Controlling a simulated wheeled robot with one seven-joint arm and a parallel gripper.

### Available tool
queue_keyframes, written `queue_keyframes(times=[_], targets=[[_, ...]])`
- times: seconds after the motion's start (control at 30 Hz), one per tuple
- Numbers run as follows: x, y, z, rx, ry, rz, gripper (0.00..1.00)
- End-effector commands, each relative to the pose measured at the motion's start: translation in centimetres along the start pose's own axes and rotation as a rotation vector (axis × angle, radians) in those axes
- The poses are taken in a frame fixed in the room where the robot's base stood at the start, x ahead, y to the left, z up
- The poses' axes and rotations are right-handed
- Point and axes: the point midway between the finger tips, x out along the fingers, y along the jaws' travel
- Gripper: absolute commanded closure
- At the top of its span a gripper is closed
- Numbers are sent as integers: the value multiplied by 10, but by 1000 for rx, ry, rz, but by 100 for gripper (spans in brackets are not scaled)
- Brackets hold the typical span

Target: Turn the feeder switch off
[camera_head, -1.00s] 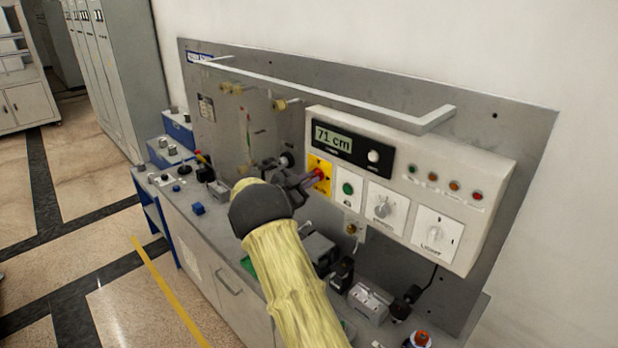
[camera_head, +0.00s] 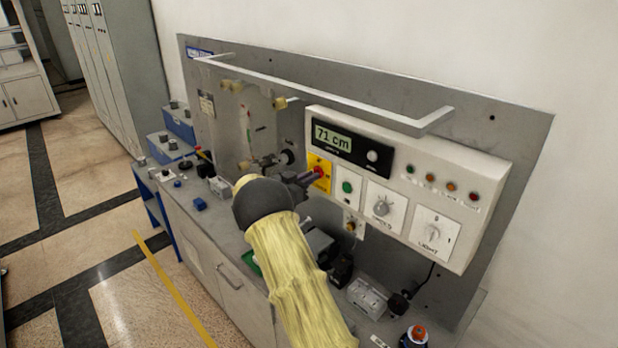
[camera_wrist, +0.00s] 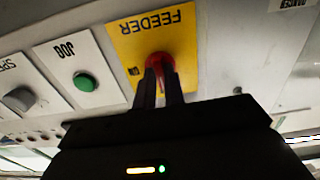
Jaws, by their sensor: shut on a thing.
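The feeder switch is a red rotary knob (camera_wrist: 160,62) on a yellow plate (camera_wrist: 128,42) lettered FEEDER, upside down in the wrist view. In the head view the yellow plate (camera_head: 318,184) is at the left end of the white control panel, with the red knob (camera_head: 320,172) partly hidden by my gripper (camera_head: 313,176). In the wrist view my gripper (camera_wrist: 160,78) has its two dark fingers closed on the red knob, one on each side. The fingers cover part of the knob, so its exact pointer position is hard to read.
A green JOG button (camera_wrist: 84,82) sits beside the feeder plate. A SPEED knob (camera_head: 382,206) and a LIGHT switch (camera_head: 433,232) are further right on the panel. A grey rail (camera_head: 330,95) juts out above. Several small items crowd the bench below.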

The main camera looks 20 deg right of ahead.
Motion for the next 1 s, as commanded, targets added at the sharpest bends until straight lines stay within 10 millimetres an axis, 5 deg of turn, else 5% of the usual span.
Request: queue_keyframes(times=[0.17, 0.2, 0.3, 0.67, 1.0], targets=[[0, 0, 0, -2, 0, -1, 100], [0, 0, 0, -2, 0, -1, 85], [0, 0, 0, -1, 0, -1, 67], [-3, 0, 1, 0, 0, -1, 67], [-54, -1, 4, 1, 0, -4, 67]])
